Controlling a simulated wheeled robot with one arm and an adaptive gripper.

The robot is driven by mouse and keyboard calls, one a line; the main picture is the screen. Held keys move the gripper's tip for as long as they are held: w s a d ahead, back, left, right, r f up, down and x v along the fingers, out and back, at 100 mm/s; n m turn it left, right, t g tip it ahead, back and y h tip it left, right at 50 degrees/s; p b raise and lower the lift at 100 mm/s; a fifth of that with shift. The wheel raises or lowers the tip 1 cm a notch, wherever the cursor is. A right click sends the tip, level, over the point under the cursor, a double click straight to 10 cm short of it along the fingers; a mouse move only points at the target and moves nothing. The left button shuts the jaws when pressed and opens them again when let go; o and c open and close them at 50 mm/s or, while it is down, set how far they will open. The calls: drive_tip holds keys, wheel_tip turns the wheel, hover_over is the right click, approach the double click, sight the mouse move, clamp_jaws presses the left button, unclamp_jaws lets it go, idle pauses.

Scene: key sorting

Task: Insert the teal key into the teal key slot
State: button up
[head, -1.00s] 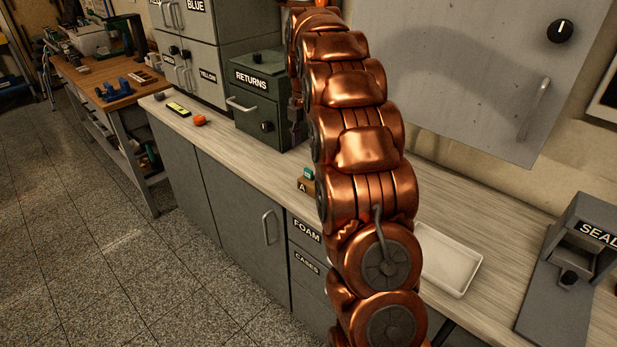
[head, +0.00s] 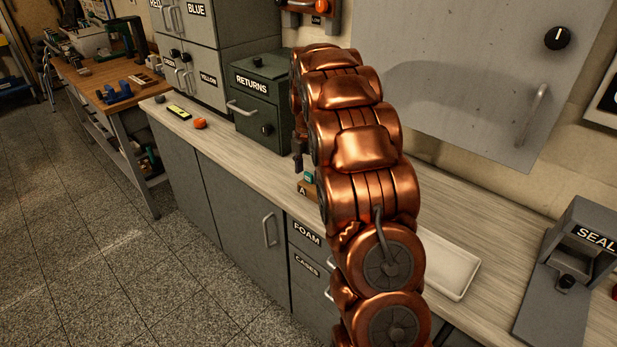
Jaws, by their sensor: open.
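A small teal item (head: 309,175), which looks like the head of the teal key, sits at a wooden block marked A (head: 306,188) on the counter. My arm hides much of both. My gripper (head: 298,162) shows only as a dark sliver at the left edge of my copper arm. It is open and just above and left of the teal item; I cannot tell whether they touch. I cannot make out the teal key slot.
The green RETURNS box (head: 258,100) stands left of my gripper. An orange knob-like item (head: 200,123) and a yellow-green item (head: 179,112) lie farther left. A white tray (head: 452,272) and the SEAL device (head: 575,265) are right of my arm. The counter (head: 235,150) is clear at front left.

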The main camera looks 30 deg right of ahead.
drive_tip(key=shift+f, duration=0.2)
drive_tip(key=c, duration=0.9)
drive_tip(key=shift+r, duration=0.1)
drive_tip(key=shift+c, duration=0.2)
